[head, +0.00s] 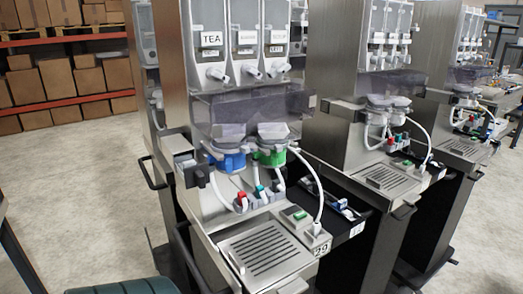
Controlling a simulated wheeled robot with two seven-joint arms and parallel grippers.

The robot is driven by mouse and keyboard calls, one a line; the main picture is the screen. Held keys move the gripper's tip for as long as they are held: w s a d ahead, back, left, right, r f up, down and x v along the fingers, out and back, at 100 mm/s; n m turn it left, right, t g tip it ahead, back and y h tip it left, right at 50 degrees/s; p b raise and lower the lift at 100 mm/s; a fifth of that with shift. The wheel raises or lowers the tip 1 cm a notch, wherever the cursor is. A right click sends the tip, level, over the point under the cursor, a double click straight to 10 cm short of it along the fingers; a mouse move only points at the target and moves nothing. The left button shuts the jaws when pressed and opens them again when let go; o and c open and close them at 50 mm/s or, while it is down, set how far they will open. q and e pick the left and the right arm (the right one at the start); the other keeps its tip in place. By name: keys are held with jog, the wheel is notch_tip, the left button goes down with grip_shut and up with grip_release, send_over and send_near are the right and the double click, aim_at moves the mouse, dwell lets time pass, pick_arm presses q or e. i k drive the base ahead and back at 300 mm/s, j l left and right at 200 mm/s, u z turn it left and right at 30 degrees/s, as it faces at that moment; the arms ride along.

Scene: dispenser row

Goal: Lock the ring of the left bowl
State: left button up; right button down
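The nearest dispenser (175,70) stands in the middle of the head view, with its front turned toward the lower right. Two mixing bowls sit side by side under its smoky clear cover (250,106). The left bowl (229,133) is whitish and has a blue ring (228,161) around its lower part. The right bowl (272,131) has a green ring (271,158). The blue ring looks seated under its bowl, but I cannot tell its turn position from here. Neither of my grippers shows in this view.
Hoses and small coloured valves (243,200) sit below the bowls. A drip tray (262,248) projects in front, beside a dark side tray (345,222). More dispensers (335,70) stand to the right. Box shelves (60,80) are behind left; open floor (75,190) lies left.

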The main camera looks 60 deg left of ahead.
aim_at(244, 149)
jog(key=u, duration=1.9)
